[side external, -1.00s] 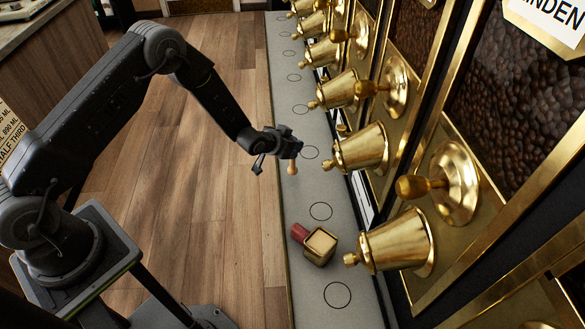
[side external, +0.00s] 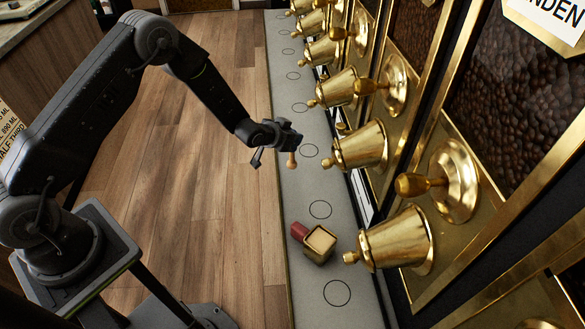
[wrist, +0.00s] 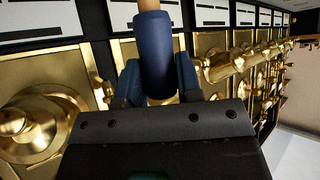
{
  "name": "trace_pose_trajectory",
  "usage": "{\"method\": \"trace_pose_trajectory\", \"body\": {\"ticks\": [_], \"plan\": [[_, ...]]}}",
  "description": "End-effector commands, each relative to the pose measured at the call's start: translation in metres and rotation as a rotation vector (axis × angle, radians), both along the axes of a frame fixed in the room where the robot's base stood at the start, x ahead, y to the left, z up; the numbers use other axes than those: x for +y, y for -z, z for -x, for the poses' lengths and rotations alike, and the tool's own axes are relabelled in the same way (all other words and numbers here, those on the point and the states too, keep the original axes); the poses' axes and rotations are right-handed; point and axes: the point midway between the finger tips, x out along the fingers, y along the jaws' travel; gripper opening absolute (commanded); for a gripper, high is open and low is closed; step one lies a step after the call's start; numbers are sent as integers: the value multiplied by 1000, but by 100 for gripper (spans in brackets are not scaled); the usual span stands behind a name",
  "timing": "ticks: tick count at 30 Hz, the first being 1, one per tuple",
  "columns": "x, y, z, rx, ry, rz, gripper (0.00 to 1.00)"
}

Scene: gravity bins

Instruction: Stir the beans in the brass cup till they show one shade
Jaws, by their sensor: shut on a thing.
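My gripper (side external: 288,141) is shut on a tool with a blue handle (wrist: 158,58) and a pale wooden end (wrist: 149,5). In the side external view the tool's wooden tip (side external: 292,161) points down below the gripper, in the air. A small square brass cup (side external: 318,256) with a red handle (side external: 299,230) sits on the grey ledge, nearer the camera than my gripper. The top of the cup shows a flat, even cream surface (side external: 321,240); single beans cannot be made out. The tool tip is well apart from the cup.
The grey ledge (side external: 311,185) carries a row of drawn black circles. Brass spouts (side external: 398,239) and knobs (side external: 452,180) jut over its right side, below windows of dark beans (side external: 520,90). Wooden floor (side external: 190,200) lies open to the left.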

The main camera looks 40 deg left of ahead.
Motion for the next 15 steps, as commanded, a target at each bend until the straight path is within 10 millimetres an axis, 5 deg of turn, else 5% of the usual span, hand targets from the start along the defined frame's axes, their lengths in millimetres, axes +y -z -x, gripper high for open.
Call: {"method": "trace_pose_trajectory", "body": {"ticks": [9,15], "plan": [[2,-5,2,-2,-2,0,2],[15,-42,25,-6,-19,0,2]]}}
